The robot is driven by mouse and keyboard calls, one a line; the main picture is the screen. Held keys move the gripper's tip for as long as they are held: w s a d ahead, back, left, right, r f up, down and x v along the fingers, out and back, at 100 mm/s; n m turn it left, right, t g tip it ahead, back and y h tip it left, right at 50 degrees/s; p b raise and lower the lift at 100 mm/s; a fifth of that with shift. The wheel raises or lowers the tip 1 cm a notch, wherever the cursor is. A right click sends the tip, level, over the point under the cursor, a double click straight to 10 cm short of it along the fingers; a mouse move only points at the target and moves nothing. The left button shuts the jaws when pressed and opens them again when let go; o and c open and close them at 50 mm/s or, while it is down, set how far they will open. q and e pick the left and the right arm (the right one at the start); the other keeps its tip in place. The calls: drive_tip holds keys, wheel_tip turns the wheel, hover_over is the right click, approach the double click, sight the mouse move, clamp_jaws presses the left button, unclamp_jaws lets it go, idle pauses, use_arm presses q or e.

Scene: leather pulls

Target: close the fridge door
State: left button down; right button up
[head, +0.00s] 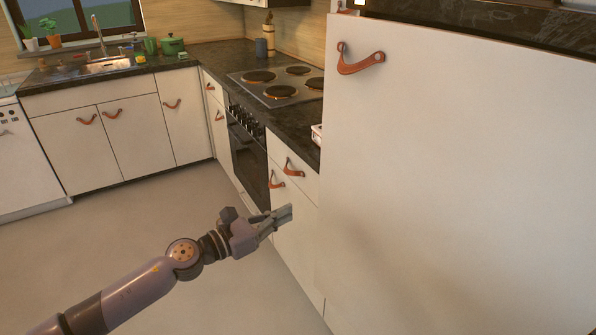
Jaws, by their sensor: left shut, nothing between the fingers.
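The large white panel (460,170) filling the right side appears to be the fridge door. It has a brown leather pull (360,62) at its upper left. My left gripper (289,213) is shut and empty. In the picture it lies just left of the door's left edge, in front of the white drawers, with no visible contact with the door. My right gripper is not in view.
White drawers (297,222) and an oven (248,150) under a hob (280,82) line the wall left of the door. A sink (105,66) and more cabinets (85,150) stand at the back left. The grey floor (150,230) is clear.

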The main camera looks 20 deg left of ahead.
use_arm(q)
drive_tip(key=p, duration=0.3)
approach(338, 187)
drive_tip(key=x, duration=0.6)
drive_tip(key=shift+r, duration=0.1)
drive_tip(key=shift+w+d, duration=0.35)
drive_tip(key=shift+w, duration=0.15)
